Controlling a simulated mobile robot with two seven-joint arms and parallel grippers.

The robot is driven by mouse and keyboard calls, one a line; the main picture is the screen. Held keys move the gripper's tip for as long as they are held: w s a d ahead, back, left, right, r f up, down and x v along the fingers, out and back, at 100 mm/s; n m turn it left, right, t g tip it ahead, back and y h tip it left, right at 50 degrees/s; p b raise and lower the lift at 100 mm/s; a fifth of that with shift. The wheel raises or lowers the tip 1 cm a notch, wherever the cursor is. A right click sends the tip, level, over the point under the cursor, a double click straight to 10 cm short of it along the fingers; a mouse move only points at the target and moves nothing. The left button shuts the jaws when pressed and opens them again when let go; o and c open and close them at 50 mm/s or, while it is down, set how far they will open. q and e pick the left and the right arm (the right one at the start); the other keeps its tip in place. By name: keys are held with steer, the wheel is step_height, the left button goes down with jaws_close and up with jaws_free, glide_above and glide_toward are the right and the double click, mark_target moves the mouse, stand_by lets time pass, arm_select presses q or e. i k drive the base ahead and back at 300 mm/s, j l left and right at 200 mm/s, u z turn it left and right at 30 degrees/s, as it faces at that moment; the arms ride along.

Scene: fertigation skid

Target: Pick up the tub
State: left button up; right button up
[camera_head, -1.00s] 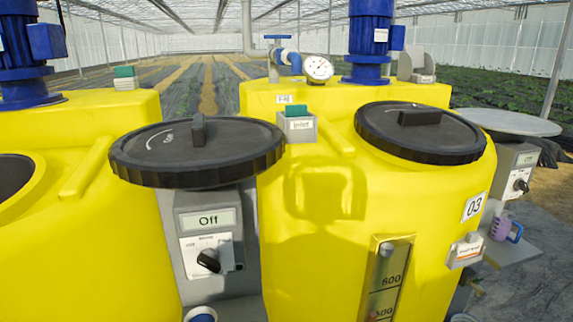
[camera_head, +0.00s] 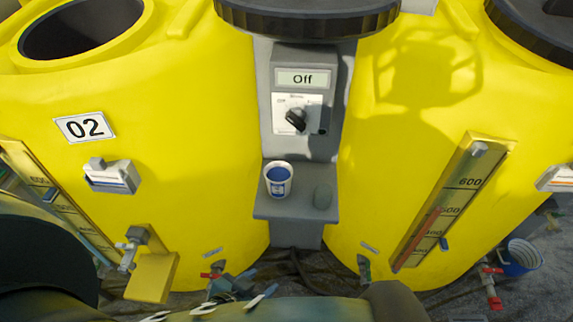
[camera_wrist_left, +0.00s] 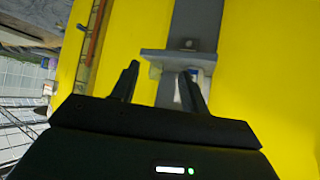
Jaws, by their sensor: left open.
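The tub (camera_head: 278,180) is a small white cup-like container with a blue inside and a blue mark on its side. It stands upright on a grey shelf (camera_head: 262,210) below the control box in the head view. My left gripper (camera_wrist_left: 160,84) is open in the left wrist view, its two dark fingers apart with nothing clearly held between them. It points toward the shelf (camera_wrist_left: 165,56), and appears short of it. A whitish-blue patch shows by the right finger; I cannot tell if it is the tub. My right gripper is not in view.
Yellow tanks (camera_head: 190,170) flank the shelf closely. The control box (camera_head: 302,100) reads Off, below a black lid (camera_head: 305,22). A blue-and-white bucket (camera_head: 520,256) is at the lower right.

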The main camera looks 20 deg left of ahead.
mark_target(278, 174)
steer(key=u, duration=1.6)
steer(key=i+j+z, duration=0.5)
steer(key=z, duration=0.15)
steer(key=j, duration=0.1)
